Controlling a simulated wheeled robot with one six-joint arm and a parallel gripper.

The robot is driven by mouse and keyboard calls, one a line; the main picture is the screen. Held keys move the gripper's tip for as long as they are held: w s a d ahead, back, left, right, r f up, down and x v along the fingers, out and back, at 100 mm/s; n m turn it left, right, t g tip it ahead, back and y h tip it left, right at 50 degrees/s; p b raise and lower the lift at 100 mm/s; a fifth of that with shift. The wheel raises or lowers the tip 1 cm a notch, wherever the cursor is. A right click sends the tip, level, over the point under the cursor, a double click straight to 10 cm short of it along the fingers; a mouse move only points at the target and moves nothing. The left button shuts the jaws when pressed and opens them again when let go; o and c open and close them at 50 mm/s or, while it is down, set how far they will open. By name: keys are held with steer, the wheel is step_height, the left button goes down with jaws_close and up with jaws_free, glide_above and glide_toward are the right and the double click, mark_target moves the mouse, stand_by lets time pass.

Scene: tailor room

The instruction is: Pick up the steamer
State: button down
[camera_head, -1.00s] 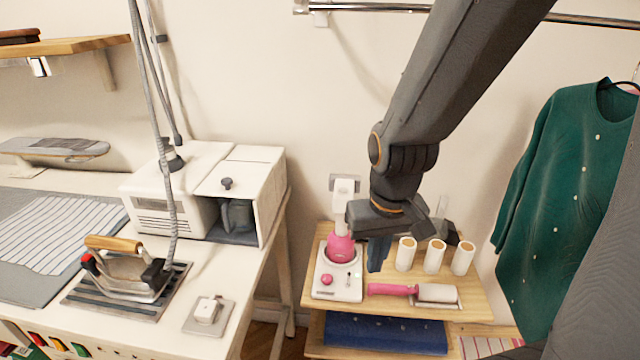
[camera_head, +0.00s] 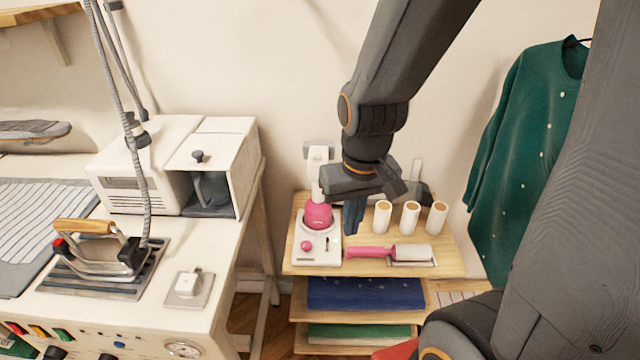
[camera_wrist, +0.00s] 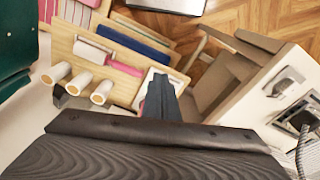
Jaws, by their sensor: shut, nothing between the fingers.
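The steamer (camera_head: 318,215), pink with a white upper part, stands upright on its white base (camera_head: 304,256) at the left end of the wooden shelf's top. My gripper (camera_head: 350,221) points down just right of the steamer in the head view. Its dark fingers are together with nothing between them. I cannot tell whether they touch the steamer. In the wrist view my gripper (camera_wrist: 160,84) covers most of the steamer, and only part of the white base (camera_wrist: 151,76) shows beside the fingers.
On the shelf (camera_head: 450,262), a pink-handled lint roller (camera_head: 408,253) and several white rolls (camera_head: 410,217) stand or lie right of the gripper. A table with an iron (camera_head: 98,255) is at left. A green cardigan (camera_head: 520,140) hangs at right.

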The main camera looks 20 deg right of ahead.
mark_target(318, 156)
steer(key=c, duration=2.3)
jaws_free()
steer(key=o, duration=1.4)
steer(key=w+r+m+t+h, duration=0.1)
steer(key=w+r+m, duration=0.1)
steer(key=w, duration=1.3)
steer(key=shift+w+r+t, duration=0.2)
steer(key=shift+t, duration=0.1)
steer(key=shift+m+t, duration=0.6)
steer(key=shift+m, duration=0.2)
steer(key=w, duration=0.2)
steer(key=w+r, duration=0.1)
steer(key=w, duration=0.5)
steer(key=shift+w+a+r, duration=0.15)
steer(key=shift+w+f, duration=0.25)
steer(key=shift+d+p+x, duration=0.1)
steer(key=shift+p+x, duration=0.6)
steer(key=shift+x, duration=1.1)
steer(key=shift+d+p+x, duration=0.15)
steer(key=shift+p+x, duration=0.5)
steer(key=shift+x, duration=1.15)
